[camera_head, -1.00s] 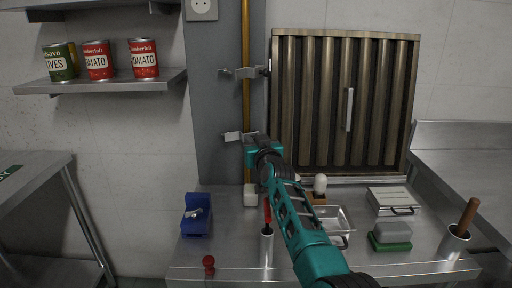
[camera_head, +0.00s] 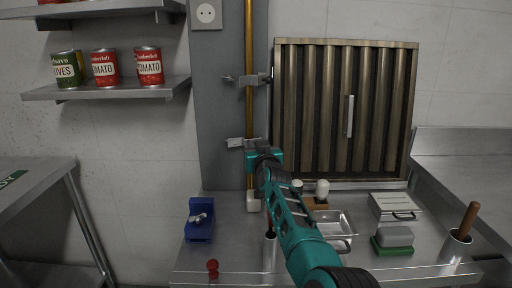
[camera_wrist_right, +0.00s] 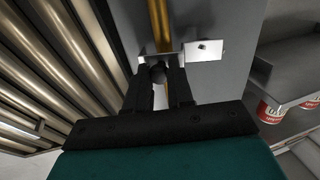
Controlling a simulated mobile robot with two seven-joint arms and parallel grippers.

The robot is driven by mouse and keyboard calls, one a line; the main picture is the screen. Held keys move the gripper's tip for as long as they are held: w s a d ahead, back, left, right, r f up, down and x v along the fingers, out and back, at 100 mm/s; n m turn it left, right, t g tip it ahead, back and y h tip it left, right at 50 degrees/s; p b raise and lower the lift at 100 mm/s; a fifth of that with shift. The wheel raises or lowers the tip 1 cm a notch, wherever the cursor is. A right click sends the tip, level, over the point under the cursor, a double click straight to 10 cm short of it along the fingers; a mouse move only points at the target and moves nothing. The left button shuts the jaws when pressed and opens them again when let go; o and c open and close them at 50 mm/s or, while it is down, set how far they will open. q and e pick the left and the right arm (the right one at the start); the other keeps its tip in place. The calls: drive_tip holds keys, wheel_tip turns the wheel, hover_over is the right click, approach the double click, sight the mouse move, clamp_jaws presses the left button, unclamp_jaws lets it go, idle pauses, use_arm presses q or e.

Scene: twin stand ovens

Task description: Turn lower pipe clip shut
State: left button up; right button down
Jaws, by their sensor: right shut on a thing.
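The lower pipe clip (camera_head: 236,142) is a small grey metal piece on the brass pipe (camera_head: 249,110), partly hidden behind my right gripper (camera_head: 260,146). In the right wrist view its flat plate (camera_wrist_right: 204,50) shows beside the pipe (camera_wrist_right: 159,25). My right gripper (camera_wrist_right: 162,76) reaches the clip with dark fingers close together, shut on a part of the clip at the pipe. How far the clip is turned cannot be told. The upper pipe clip (camera_head: 246,79) sits higher on the same pipe. My left gripper is not in view.
A metal table (camera_head: 330,262) below holds a blue holder (camera_head: 199,222), a steel tray (camera_head: 337,226), a green-and-grey block (camera_head: 394,239) and a mortar (camera_head: 456,243). A ribbed panel (camera_head: 320,110) stands right of the pipe. A shelf (camera_head: 110,90) with cans is at left.

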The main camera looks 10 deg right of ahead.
drive_tip(key=shift+w+d+r, duration=0.1)
drive_tip(key=shift+d+r, duration=0.25)
drive_tip(key=shift+d, duration=0.15)
drive_tip(key=c, duration=1.1)
unclamp_jaws()
drive_tip(key=shift+o, duration=0.5)
drive_tip(key=shift+w+f, duration=0.1)
drive_tip(key=shift+a, duration=0.1)
drive_tip(key=shift+a+f, duration=0.15)
drive_tip(key=shift+f, duration=0.1)
